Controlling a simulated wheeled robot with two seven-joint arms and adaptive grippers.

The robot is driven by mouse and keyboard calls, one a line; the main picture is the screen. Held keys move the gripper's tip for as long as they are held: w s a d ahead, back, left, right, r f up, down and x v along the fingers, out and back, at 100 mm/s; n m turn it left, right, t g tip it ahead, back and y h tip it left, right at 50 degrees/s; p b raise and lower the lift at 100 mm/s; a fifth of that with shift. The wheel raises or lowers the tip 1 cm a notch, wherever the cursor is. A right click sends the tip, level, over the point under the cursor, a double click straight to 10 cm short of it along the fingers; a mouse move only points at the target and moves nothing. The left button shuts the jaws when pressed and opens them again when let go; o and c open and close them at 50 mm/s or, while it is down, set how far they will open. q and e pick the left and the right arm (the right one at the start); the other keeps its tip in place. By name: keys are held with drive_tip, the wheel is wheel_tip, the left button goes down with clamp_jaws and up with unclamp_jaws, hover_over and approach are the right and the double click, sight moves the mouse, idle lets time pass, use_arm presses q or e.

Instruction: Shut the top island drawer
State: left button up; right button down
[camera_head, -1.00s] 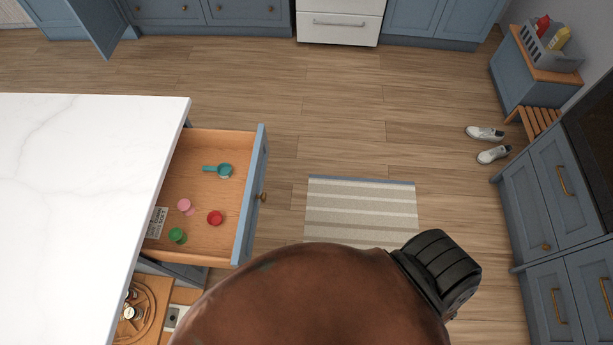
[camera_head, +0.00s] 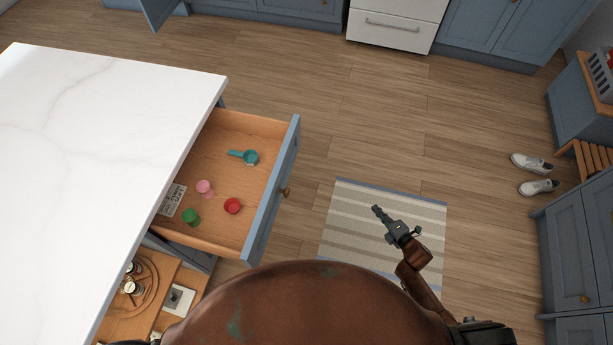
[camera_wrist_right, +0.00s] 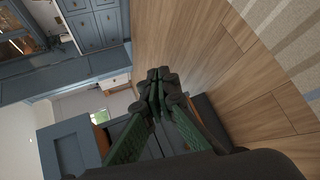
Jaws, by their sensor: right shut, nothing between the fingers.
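The top island drawer (camera_head: 272,198) is pulled well out from under the white island worktop (camera_head: 110,130). Its blue front has a small brass knob (camera_head: 286,191). Inside lie a teal scoop (camera_head: 248,158), a pink cup (camera_head: 204,188), a red cup (camera_head: 233,206), a green cup (camera_head: 190,216) and a printed card (camera_head: 172,200). My right gripper (camera_head: 379,212) is shut and empty, above the striped rug, to the right of the drawer front and apart from it. Its closed fingers also show in the right wrist view (camera_wrist_right: 155,85). My left gripper is not in view.
Below the drawer, a lower pull-out (camera_head: 150,315) with a round wooden tray and jars is also out. A striped rug (camera_head: 345,235) lies on the floor. White shoes (camera_head: 538,187) stand near the right cabinets. The wooden floor between is clear.

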sight(285, 174)
drive_tip(key=w+a+r+n+y+b, duration=0.2)
drive_tip(key=w+a+r+n+y, duration=0.2)
drive_tip(key=w+a+r+n, duration=0.25)
drive_tip(key=s+a+r+n+g+y+b, duration=0.2)
drive_tip(key=s+a+r+n+g+y, duration=0.15)
drive_tip(key=a+r+n, duration=0.5)
drive_tip(key=s+a+r+n+g+y+b, duration=0.1)
drive_tip(key=s+a+r+n+g+y, duration=0.3)
drive_tip(key=r+n, duration=0.65)
drive_tip(key=shift+n+t+y, duration=0.25)
drive_tip(key=shift+n+t, duration=0.1)
drive_tip(key=shift+n, duration=0.2)
drive_tip(key=x, duration=0.4)
drive_tip(key=f+x, duration=0.1)
drive_tip(key=x, duration=0.9)
drive_tip(key=shift+w+f+b, duration=0.3)
drive_tip(key=shift+w+b, duration=0.1)
drive_tip(key=shift+w+a, duration=0.15)
drive_tip(key=shift+a, duration=0.3)
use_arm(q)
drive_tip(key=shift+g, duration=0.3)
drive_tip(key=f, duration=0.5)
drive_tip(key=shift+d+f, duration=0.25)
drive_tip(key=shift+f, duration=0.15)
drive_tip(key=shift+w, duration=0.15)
